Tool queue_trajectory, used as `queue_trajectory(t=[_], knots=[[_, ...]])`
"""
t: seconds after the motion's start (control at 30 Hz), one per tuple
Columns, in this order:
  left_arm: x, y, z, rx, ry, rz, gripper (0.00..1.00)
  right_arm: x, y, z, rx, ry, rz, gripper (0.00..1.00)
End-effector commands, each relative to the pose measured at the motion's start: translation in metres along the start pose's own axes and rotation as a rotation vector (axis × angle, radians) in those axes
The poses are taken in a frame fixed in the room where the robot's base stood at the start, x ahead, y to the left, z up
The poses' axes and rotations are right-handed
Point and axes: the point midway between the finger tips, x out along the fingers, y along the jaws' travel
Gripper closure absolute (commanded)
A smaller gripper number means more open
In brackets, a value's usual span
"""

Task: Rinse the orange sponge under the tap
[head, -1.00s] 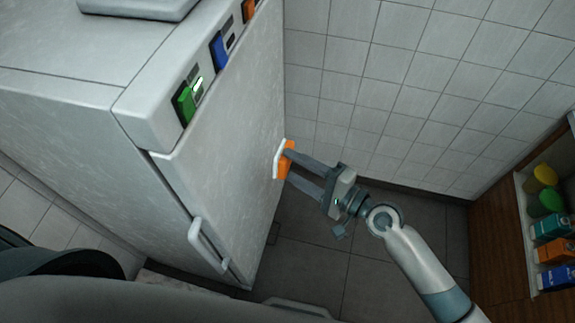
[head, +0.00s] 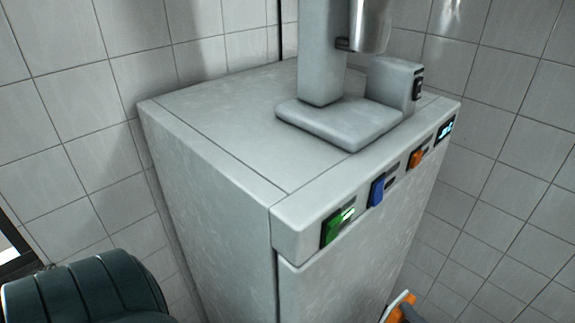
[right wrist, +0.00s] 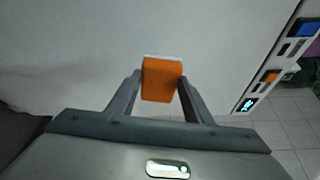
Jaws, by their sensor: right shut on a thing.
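The orange sponge (right wrist: 162,80) is between the fingers of my right gripper (right wrist: 160,86) in the right wrist view. Its white edge faces the pale front panel of the cabinet; I cannot tell whether it touches. In the head view only part of the sponge (head: 398,306) shows at the bottom edge, beside the cabinet front, with a little of a dark finger. My right gripper is shut on the sponge. My left gripper is in neither view. No tap shows in either view.
A tall pale cabinet (head: 215,130) carries a grey stand (head: 340,122) with a metal cylinder (head: 370,25). Green (head: 333,230), blue (head: 377,191) and orange (head: 416,158) switches and a lit display (head: 446,128) line its front edge. Tiled walls stand behind.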

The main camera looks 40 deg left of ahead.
Motion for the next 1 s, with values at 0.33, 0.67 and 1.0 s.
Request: queue_trajectory(t=[0.33, 0.67, 1.0], knots=[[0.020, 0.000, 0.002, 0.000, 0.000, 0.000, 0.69, -0.044, -0.039, -0.023, 0.040, 0.309, -0.082, 0.72], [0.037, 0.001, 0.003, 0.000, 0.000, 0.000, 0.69, -0.179, -0.046, -0.082, 0.090, 0.817, -0.199, 0.72], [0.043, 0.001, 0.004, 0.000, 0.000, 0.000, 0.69, -0.260, -0.041, -0.095, 0.109, 1.057, -0.258, 0.72]])
